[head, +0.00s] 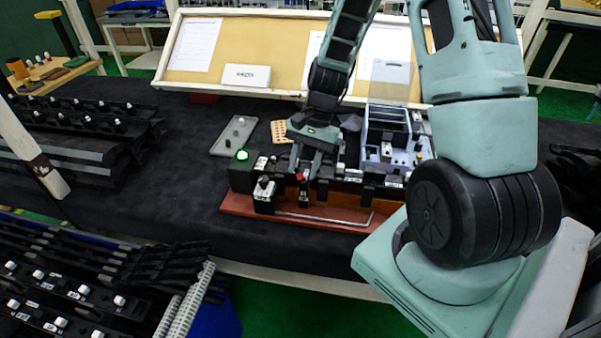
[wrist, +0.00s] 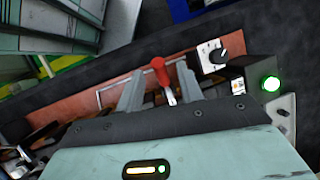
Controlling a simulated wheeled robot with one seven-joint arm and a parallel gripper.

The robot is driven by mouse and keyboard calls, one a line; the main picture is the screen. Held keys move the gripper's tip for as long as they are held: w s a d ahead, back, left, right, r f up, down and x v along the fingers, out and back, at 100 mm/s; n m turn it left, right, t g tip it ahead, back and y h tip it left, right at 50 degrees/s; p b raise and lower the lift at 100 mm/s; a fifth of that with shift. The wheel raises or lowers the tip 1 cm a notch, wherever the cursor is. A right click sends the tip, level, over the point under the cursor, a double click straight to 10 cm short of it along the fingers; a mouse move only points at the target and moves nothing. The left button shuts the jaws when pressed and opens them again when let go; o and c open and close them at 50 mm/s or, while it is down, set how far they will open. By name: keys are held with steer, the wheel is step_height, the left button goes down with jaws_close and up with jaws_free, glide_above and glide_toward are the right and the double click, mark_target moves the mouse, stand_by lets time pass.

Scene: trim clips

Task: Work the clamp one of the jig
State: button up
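The jig (head: 240,205) is a reddish-brown base with a row of dark blocks on the dark table. A clamp lever with a red handle (wrist: 159,70) and a metal shank stands on it; its red tip also shows in the head view (head: 301,177). My gripper (head: 301,168) reaches down over the jig's left half. In the wrist view its two grey fingers (wrist: 160,77) stand apart, one on each side of the red lever, with gaps showing. The gripper is open. The lower part of the clamp is hidden behind the gripper body.
A lit green lamp (head: 242,155) and a black knob on a white plate (wrist: 218,54) are close beside the fingers. A bent metal rod (head: 325,218) runs along the jig's front. A blue-grey fixture (head: 385,140) stands behind.

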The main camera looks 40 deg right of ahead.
mark_target(301, 177)
steer(key=shift+x, duration=1.7)
jaws_close()
